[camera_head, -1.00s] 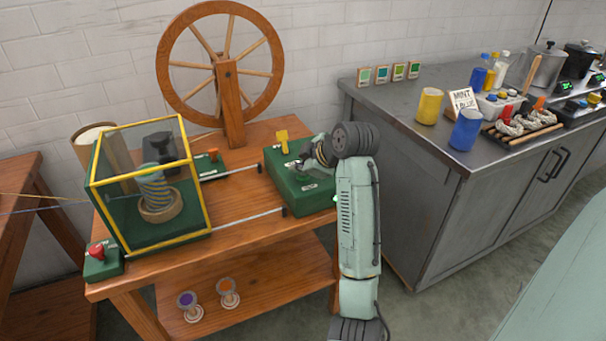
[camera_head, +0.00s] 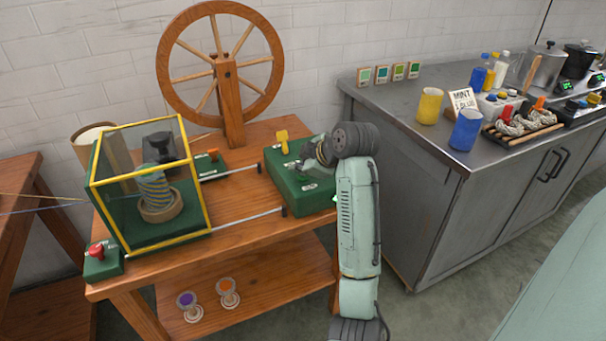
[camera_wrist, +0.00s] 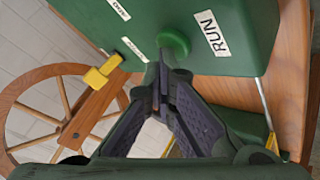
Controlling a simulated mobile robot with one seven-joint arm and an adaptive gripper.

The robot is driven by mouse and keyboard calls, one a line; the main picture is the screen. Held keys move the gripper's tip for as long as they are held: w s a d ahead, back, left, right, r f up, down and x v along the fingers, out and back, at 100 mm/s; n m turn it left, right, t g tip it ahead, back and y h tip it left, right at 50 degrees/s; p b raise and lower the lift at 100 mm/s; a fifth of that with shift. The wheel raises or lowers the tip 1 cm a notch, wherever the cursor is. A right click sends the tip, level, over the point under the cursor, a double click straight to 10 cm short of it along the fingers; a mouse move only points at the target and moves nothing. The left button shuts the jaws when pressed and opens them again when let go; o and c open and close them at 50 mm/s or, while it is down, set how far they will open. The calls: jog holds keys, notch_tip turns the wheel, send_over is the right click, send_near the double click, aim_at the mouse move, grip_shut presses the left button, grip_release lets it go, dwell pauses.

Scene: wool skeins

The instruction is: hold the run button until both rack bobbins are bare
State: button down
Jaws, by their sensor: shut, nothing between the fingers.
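The green control box (camera_head: 300,185) stands on the wooden bench. The wrist view shows its RUN label (camera_wrist: 212,33) beside a round green button (camera_wrist: 174,42). My gripper (camera_wrist: 163,66) is shut and empty, with its tips at the button; they seem to touch it, but how far it is pressed I cannot tell. My gripper also shows over the box in the head view (camera_head: 312,170). Inside the yellow-framed glass case (camera_head: 208,205), a striped blue and yellow winding (camera_head: 154,188) stands on a wooden base. Yellow and blue strands (camera_head: 45,197) enter from the left edge. I see no rack.
A yellow lever (camera_head: 282,137) stands on the control box. A red knob (camera_head: 96,250) is at the bench's front left. A large spoked wheel (camera_head: 229,72) stands behind. Purple (camera_head: 187,300) and orange (camera_head: 227,286) spools sit on the lower shelf. A grey counter (camera_head: 400,130) is right.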

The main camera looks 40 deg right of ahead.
aim_at(301, 177)
jog(key=shift+r, duration=0.1)
dwell(0.3)
jog(key=shift+r+p, duration=0.65)
jog(key=shift+r, duration=0.15)
notch_tip(301, 177, up, 5)
jog(key=p, duration=0.3)
dwell(0.6)
